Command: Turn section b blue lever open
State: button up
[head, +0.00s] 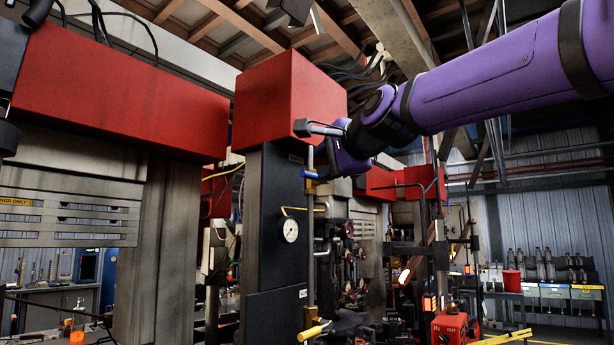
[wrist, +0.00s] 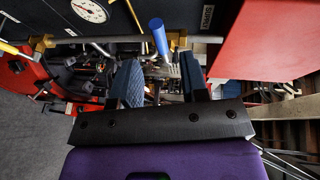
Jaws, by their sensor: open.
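The blue lever (head: 309,174) sits on a vertical pipe at the dark front of a red-topped machine, by the pipe's upper part. In the wrist view the blue lever (wrist: 159,37) stands out beyond my fingertips, roughly in line with the gap between them. My gripper (wrist: 161,78) is open, with a blue pad on each side and nothing visible held between them. In the head view my purple arm reaches in from the upper right, and its hand is close to the right of the lever. The fingers are hard to make out there.
A round pressure gauge (head: 290,231) is on the machine below the lever. A yellow handle (head: 313,330) is near the pipe's bottom. A red box (wrist: 261,40) is close on the right in the wrist view. Pipes and machinery crowd the space behind.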

aim_at(311, 174)
jog(key=shift+x, duration=3.55)
jog(key=shift+c, duration=0.5)
grip_shut()
